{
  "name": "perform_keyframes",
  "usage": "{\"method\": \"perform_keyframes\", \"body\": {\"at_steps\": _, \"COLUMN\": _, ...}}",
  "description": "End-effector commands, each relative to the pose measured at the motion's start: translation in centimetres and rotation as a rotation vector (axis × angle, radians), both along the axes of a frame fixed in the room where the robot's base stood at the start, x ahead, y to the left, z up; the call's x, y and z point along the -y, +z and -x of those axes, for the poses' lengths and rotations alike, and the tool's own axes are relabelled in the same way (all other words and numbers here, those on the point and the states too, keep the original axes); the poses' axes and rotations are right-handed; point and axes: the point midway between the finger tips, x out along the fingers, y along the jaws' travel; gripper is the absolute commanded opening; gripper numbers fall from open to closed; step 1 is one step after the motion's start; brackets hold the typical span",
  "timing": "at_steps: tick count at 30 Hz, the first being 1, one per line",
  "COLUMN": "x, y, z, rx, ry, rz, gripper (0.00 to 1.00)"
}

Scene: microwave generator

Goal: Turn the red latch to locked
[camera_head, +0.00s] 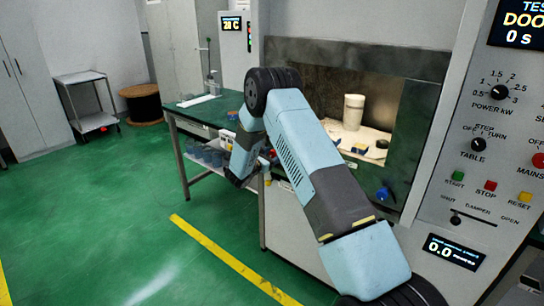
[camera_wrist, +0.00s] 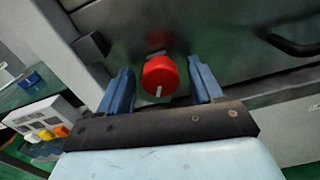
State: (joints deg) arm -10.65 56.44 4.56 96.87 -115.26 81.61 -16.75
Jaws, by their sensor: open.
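The red latch (camera_wrist: 160,76) is a round red knob with a white mark near its lower edge, in the wrist view. It sits on a grey metal panel (camera_wrist: 230,50). My gripper (camera_wrist: 161,85) is open, with one blue finger on each side of the latch and a gap visible on both sides. I cannot tell how deep the fingers reach around it.
A dark handle (camera_wrist: 294,46) is at the right of the wrist view. The open chamber (camera_head: 350,80) holds a white cylinder (camera_head: 353,112). The control panel (camera_head: 490,130) is at the right.

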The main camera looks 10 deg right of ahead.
Motion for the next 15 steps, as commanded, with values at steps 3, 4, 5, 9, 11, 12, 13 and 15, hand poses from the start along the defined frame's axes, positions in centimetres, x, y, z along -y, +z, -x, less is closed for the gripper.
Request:
{"method": "perform_keyframes", "body": {"at_steps": 3, "x": -0.02, "y": -0.01, "z": 0.01, "rx": 0.000, "ry": 0.000, "rz": 0.000, "gripper": 0.63}}
{"method": "perform_keyframes", "body": {"at_steps": 4, "x": -0.02, "y": -0.01, "z": 0.01, "rx": 0.000, "ry": 0.000, "rz": 0.000, "gripper": 0.60}}
{"method": "perform_keyframes", "body": {"at_steps": 5, "x": -0.02, "y": -0.01, "z": 0.01, "rx": 0.000, "ry": 0.000, "rz": 0.000, "gripper": 0.57}}
{"method": "perform_keyframes", "body": {"at_steps": 9, "x": -0.01, "y": -0.03, "z": 0.04, "rx": 0.000, "ry": -0.001, "rz": 0.000, "gripper": 0.43}}
{"method": "perform_keyframes", "body": {"at_steps": 11, "x": 0.02, "y": -0.06, "z": 0.07, "rx": -0.001, "ry": -0.001, "rz": 0.000, "gripper": 0.38}}
{"method": "perform_keyframes", "body": {"at_steps": 12, "x": 0.03, "y": -0.08, "z": 0.09, "rx": -0.002, "ry": -0.002, "rz": 0.000, "gripper": 0.34}}
{"method": "perform_keyframes", "body": {"at_steps": 13, "x": 0.05, "y": -0.11, "z": 0.09, "rx": -0.002, "ry": -0.002, "rz": 0.000, "gripper": 0.31}}
{"method": "perform_keyframes", "body": {"at_steps": 15, "x": 0.10, "y": -0.15, "z": 0.14, "rx": -0.002, "ry": -0.003, "rz": 0.000, "gripper": 0.24}}
